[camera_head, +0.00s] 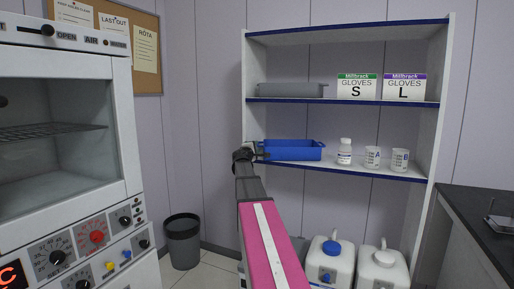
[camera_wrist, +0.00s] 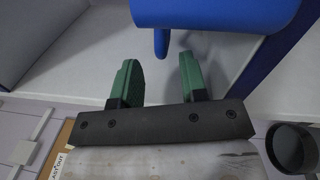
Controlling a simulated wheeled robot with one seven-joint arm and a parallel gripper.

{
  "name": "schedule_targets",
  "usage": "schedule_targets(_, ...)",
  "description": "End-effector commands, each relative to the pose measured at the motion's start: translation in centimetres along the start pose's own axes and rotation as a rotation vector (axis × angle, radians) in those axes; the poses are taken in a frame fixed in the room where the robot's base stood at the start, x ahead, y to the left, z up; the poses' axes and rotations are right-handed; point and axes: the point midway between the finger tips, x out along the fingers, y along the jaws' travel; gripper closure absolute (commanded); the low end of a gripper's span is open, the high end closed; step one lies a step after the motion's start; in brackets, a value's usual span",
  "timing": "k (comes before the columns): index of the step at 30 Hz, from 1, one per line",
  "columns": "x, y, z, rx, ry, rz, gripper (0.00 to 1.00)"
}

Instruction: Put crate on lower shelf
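The blue crate (camera_head: 291,151) is at the left end of the lower visible shelf (camera_head: 395,177) and appears to rest level on it. In the wrist view the blue crate (camera_wrist: 215,10) fills the top, with a blue tab (camera_wrist: 161,42) hanging from it. My gripper (camera_head: 257,153) is at the crate's left end. In the wrist view its green fingers (camera_wrist: 158,62) stand apart, with the tab at the gap between their tips. No finger visibly presses on it.
A grey crate (camera_head: 290,90) and glove boxes (camera_head: 357,87) stand on the shelf above. A white bottle (camera_head: 345,151) and two cups (camera_head: 372,157) stand right of the blue crate. A bin (camera_head: 182,241) and white canisters (camera_head: 331,262) are on the floor. An oven-like cabinet (camera_head: 60,130) is left.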

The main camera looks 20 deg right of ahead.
Motion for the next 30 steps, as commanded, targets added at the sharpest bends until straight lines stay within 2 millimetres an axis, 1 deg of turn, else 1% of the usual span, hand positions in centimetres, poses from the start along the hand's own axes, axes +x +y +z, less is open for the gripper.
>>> schedule_targets(1, -1.4, 0.0, 0.2, 0.0, 0.001, 0.0, 0.6)
schedule_targets(3, -2.9, -0.1, 0.2, 0.0, 0.0, 0.0, 0.6)
schedule_targets(6, -5.0, 0.0, 0.2, 0.0, 0.001, 0.0, 0.6)
schedule_targets(9, -6.6, 0.0, 0.2, 0.0, 0.0, 0.0, 0.6)
schedule_targets(13, -7.8, 0.0, 0.1, 0.0, 0.0, 0.0, 0.6)
schedule_targets(20, -8.2, -0.3, 0.0, 0.006, -0.001, -0.007, 0.6)
schedule_targets(23, -9.1, -2.0, -0.1, 0.042, -0.007, -0.047, 0.6)
schedule_targets(26, -11.1, -5.4, -0.3, 0.116, -0.02, -0.134, 0.6)
schedule_targets(27, -12.2, -7.2, -0.5, 0.154, -0.027, -0.182, 0.6)
schedule_targets(29, -14.2, -10.2, -0.8, 0.217, -0.042, -0.264, 0.6)
schedule_targets(30, -15.7, -12.3, -0.9, 0.258, -0.055, -0.325, 0.6)
